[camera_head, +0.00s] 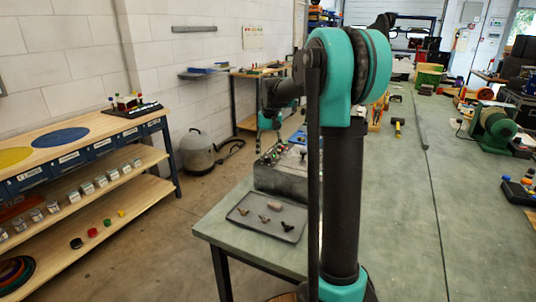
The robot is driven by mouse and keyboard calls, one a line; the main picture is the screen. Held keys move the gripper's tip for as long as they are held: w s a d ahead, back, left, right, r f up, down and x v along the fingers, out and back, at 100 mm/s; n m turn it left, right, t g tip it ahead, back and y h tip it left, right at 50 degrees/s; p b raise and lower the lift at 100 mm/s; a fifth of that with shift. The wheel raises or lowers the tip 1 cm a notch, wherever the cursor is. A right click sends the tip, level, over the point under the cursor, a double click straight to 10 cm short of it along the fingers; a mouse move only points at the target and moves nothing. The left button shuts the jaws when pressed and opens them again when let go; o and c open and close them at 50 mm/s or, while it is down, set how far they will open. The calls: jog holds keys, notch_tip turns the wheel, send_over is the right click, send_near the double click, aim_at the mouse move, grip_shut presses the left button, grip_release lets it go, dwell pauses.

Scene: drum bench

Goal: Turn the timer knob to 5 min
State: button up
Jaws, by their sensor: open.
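A grey box-shaped machine (278,182) stands on the near left part of the green bench (240,240), partly hidden behind my arm. Its top shows small red and green controls (272,156). The timer knob and its setting are too small to make out. My gripper (258,150) hangs from the teal wrist, pointing down at the machine's left end. It appears small and dark, open, with nothing seen between its fingers. I cannot tell whether it touches the machine.
My arm column blocks the middle of the view. A green machine (492,128) and a yellow-headed tool (398,127) are farther right on the bench. A wooden shelf unit (152,157) stands left across clear floor.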

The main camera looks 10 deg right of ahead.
aim_at(270, 156)
jog(key=shift+f, duration=0.4)
jog(key=shift+c, duration=0.3)
grip_shut()
jog(key=shift+m, duration=2.4)
jog(key=shift+o, duration=0.3)
grip_release()
notch_tip(270, 156, up, 12)
jog(key=shift+s+d, duration=0.2)
jog(key=shift+d, duration=0.1)
